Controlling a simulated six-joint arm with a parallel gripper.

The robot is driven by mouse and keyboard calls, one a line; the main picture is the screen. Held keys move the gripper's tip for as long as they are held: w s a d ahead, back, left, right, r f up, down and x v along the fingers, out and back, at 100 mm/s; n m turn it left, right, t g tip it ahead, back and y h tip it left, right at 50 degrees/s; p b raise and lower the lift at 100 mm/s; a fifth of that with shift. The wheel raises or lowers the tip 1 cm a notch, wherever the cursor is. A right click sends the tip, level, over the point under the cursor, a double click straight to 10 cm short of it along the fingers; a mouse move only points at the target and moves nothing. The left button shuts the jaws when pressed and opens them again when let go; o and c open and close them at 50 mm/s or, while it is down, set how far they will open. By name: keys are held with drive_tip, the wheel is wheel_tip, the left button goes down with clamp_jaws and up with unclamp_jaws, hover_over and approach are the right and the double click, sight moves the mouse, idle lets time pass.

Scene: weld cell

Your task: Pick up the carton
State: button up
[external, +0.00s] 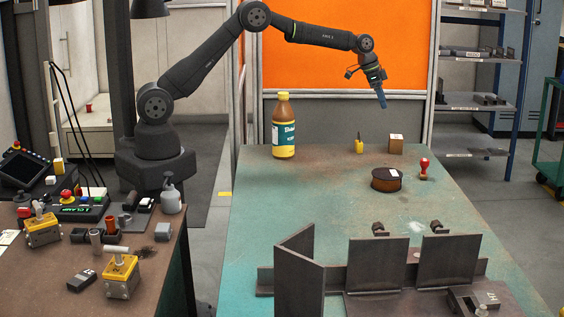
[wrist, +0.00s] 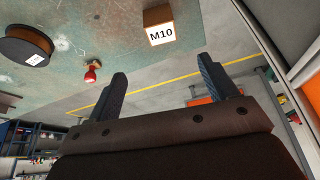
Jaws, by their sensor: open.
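The carton (external: 396,144) is a small brown box near the far right edge of the table. In the wrist view the carton (wrist: 159,25) shows a white label reading M10, at the top middle, beyond my fingertips. My gripper (external: 382,101) hangs above the far end of the table, a little left of the carton in the external view. In the wrist view my gripper's two fingers (wrist: 162,68) are spread apart with nothing between them. The gripper is open, empty and clear of the carton.
A red-handled stamp (external: 424,168) and a dark round spool (external: 386,179) lie nearer than the carton. A small yellow bottle (external: 359,145) stands to its left, and a large yellow bottle (external: 284,127) farther left. Upright steel plates (external: 448,262) fill the table's near end.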

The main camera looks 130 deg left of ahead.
sight(396, 136)
drive_tip(key=x, duration=1.7)
drive_tip(key=shift+s, duration=0.2)
drive_tip(key=shift+c, duration=0.2)
drive_tip(key=c, duration=1.4)
drive_tip(key=shift+o, duration=0.2)
drive_tip(key=shift+r, duration=0.1)
